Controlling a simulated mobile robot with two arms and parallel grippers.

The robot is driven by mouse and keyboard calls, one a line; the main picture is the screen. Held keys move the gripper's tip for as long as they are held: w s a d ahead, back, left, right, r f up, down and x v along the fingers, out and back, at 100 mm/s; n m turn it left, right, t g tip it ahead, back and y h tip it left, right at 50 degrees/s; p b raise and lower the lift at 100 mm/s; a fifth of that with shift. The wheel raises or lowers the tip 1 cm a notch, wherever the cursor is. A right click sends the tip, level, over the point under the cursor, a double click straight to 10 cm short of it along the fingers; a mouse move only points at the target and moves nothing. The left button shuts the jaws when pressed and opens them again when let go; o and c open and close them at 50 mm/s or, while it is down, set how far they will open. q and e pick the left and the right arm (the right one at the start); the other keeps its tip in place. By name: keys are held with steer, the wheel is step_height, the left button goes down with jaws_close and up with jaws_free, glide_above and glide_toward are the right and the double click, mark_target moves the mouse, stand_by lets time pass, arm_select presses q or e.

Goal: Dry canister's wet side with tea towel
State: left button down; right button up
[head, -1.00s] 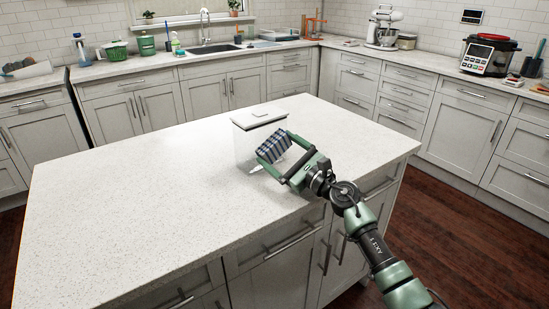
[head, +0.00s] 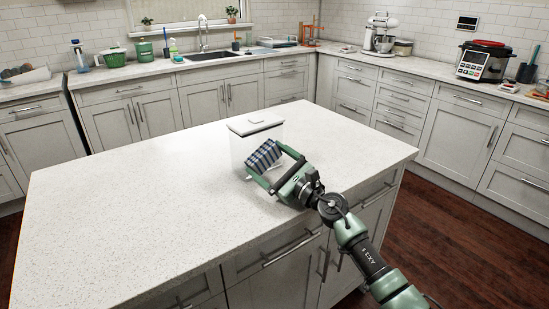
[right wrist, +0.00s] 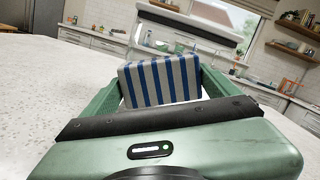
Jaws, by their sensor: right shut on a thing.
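The canister (head: 238,147) is a clear box with a white, dark-edged lid, standing upright on the island counter. It also shows behind the towel in the right wrist view (right wrist: 190,40). The tea towel (head: 262,156) is a folded blue-and-white striped pad. My right gripper (head: 268,166) is shut on the towel, which sits between its fingers in the right wrist view (right wrist: 160,82). The towel is in front of the canister's near side; I cannot tell whether they touch. Any wetness on the canister is too small to see. My left gripper is not in view.
The white speckled island top (head: 130,200) is otherwise bare, with wide free room left of the canister. Its front edge runs beneath my right arm. Back counters hold a sink (head: 212,55), a stand mixer (head: 380,35) and a pressure cooker (head: 484,62), all well away.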

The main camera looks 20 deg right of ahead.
steer(key=shift+d, duration=0.1)
steer(key=shift+s+d+r+p, duration=0.1)
steer(key=shift+s+d+p, duration=0.05)
steer(key=shift+s+p, duration=0.4)
steer(key=v, duration=0.2)
steer(key=shift+s+d+r+p, duration=0.15)
steer(key=shift+s+r+p, duration=0.05)
steer(key=shift+s+p, duration=0.2)
steer(key=shift+s+d, duration=0.25)
steer(key=shift+s, duration=0.4)
steer(key=shift+s+d, duration=0.1)
steer(key=shift+s, duration=0.15)
steer(key=shift+s, duration=0.1)
steer(key=shift+p+v, duration=0.3)
steer(key=shift+v, duration=1.15)
steer(key=shift+r, duration=0.15)
